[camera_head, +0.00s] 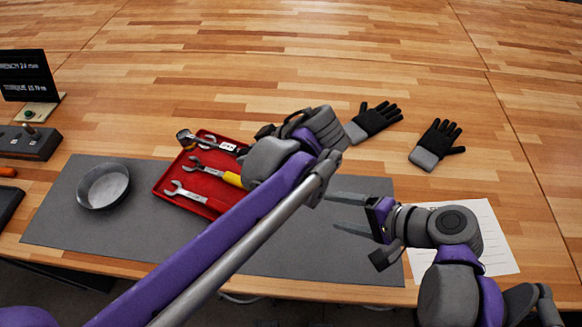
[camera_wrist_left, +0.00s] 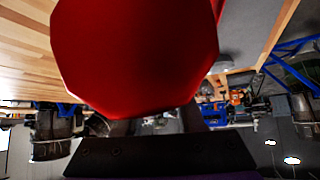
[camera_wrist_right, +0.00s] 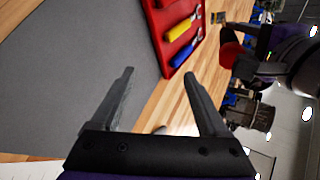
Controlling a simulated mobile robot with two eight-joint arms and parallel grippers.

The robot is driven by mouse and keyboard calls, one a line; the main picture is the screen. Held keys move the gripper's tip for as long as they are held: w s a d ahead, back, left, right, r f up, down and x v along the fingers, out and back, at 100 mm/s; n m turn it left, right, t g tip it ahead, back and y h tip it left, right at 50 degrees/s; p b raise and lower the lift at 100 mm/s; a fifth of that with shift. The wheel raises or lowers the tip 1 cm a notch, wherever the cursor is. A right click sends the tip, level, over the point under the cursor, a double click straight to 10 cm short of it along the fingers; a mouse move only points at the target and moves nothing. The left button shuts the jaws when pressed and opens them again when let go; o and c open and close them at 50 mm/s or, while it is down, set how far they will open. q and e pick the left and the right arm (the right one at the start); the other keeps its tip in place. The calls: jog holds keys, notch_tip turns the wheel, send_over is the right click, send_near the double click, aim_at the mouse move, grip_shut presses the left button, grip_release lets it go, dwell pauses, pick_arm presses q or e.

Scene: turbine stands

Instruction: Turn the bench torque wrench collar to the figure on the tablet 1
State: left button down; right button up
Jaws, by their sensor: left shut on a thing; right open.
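The tablet (camera_head: 26,76) stands at the far left with two lines of white text, too small to read surely. The torque wrench (camera_head: 184,138) shows its head and a pale scale over the back of the red tray. My left gripper (camera_head: 258,133) is shut on its handle; the arm hides the grip and collar. In the left wrist view a large red handle end (camera_wrist_left: 135,50) fills the middle, in front of the fingers. A red end also shows at that gripper in the right wrist view (camera_wrist_right: 229,55). My right gripper (camera_head: 333,212) is open and empty above the grey mat, right of the left arm.
The red tray (camera_head: 163,185) holds several wrenches. A round metal dish (camera_head: 104,186) sits on the grey mat (camera_head: 75,233). Two gloves (camera_head: 374,121) (camera_head: 436,145) lie behind, and a paper sheet (camera_head: 493,225) lies right. A dark block (camera_head: 30,141) stands left. The far table is clear.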

notch_tip(320, 180, up, 8)
jog(key=w+a+m+t+y, duration=0.1)
jog(key=w+m+y, duration=0.1)
jog(key=m+y, duration=0.15)
jog(key=x, duration=0.8)
jog(key=shift+s+a+r+n+y, duration=0.15)
jog(key=shift+s+a+n+y, duration=0.1)
jog(key=shift+n+y, duration=0.1)
jog(key=shift+d, duration=0.1)
